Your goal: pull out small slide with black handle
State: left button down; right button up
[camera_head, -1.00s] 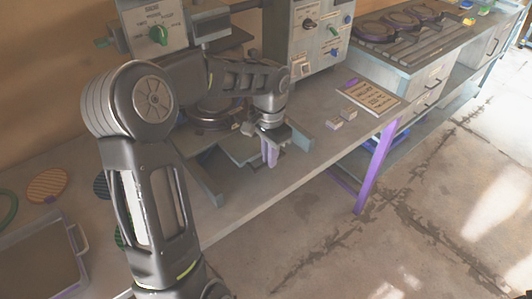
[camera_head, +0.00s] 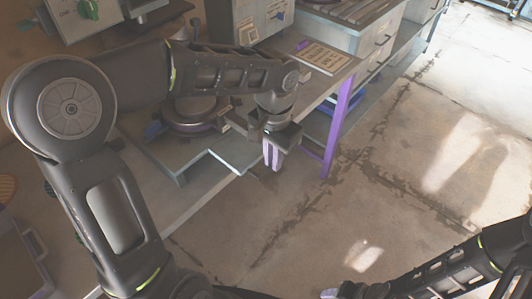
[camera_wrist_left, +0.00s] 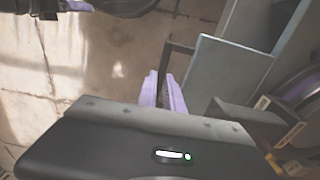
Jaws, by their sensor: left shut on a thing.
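The small slide is a flat grey-blue plate (camera_head: 236,152) on the press at the bench's front edge. In the left wrist view, the slide (camera_wrist_left: 228,72) shows as a pale panel with a thin black handle (camera_wrist_left: 178,48) at its side. My left gripper (camera_head: 272,156) is at the slide's front end, fingers pointing down, past the bench edge. Its purple fingers (camera_wrist_left: 162,92) are shut on the black handle, and the grip point is partly hidden. My right gripper (camera_head: 330,293) barely shows at the bottom edge, mostly cut off.
The round press plate (camera_head: 190,115) stands behind the slide. A control box (camera_head: 245,18) and a sign (camera_head: 322,57) are farther back on the bench. A purple table leg (camera_head: 338,125) is right of my left gripper. The floor in front is open.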

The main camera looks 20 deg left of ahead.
pick_arm(q)
jog(key=c, duration=1.5)
grip_release()
jog(key=shift+r, duration=0.1)
notch_tip(320, 180, up, 8)
jog(key=shift+f, duration=0.2)
